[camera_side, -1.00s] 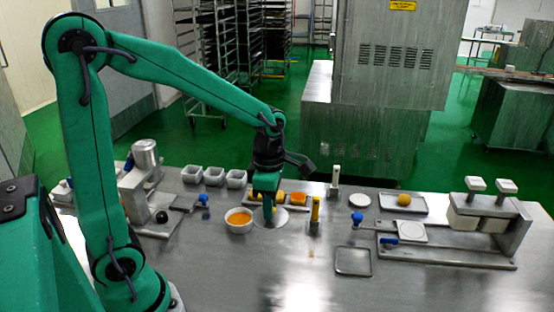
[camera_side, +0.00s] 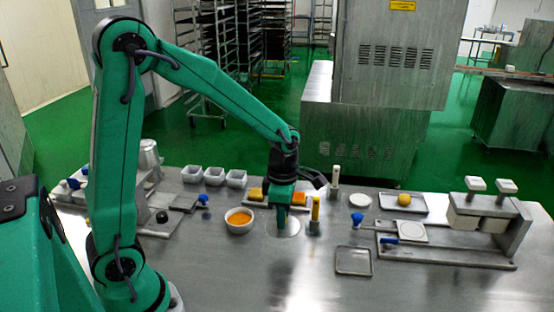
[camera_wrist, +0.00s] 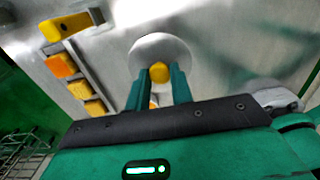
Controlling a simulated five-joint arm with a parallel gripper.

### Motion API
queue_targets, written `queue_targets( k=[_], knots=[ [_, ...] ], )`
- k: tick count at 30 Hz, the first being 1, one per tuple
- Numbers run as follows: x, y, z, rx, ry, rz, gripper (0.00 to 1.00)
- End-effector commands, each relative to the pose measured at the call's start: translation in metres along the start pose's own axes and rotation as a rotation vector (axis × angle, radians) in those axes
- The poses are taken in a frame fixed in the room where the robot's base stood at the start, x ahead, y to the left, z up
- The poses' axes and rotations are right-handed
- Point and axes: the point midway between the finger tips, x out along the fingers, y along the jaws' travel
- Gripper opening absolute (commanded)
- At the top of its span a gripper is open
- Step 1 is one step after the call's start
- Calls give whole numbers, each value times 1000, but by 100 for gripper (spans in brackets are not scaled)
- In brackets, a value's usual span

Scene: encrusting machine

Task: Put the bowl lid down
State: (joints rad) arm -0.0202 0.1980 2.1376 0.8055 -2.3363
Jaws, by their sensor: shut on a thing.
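The bowl lid (camera_side: 293,227) is a thin, round grey disc. In the wrist view the lid (camera_wrist: 145,52) shows a yellow knob (camera_wrist: 159,72) between my fingertips. My gripper (camera_side: 281,230) points down and is shut on the knob; the fingers (camera_wrist: 158,78) flank it. The lid looks flat and is at or just above the steel table; I cannot tell if it touches. The white bowl (camera_side: 231,226) with orange filling stands uncovered to the left of the lid, apart from it.
A yellow-topped upright tool (camera_side: 315,213) stands close right of the lid. A tray with yellow and orange blocks (camera_side: 299,198) lies behind it. White cups (camera_side: 214,177) stand at the back left. An empty square tray (camera_side: 353,262) lies front right. The table in front is clear.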

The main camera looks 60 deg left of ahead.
Motion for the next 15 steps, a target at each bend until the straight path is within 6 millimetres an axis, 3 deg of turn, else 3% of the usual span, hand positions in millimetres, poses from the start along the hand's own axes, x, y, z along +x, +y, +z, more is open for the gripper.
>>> queue_targets(
  k=[9, 15],
  knots=[
    [32, 47, -23, -4, 2, -2, 1],
    [42, 63, -30, -1, 0, 0, 1]
  ],
)
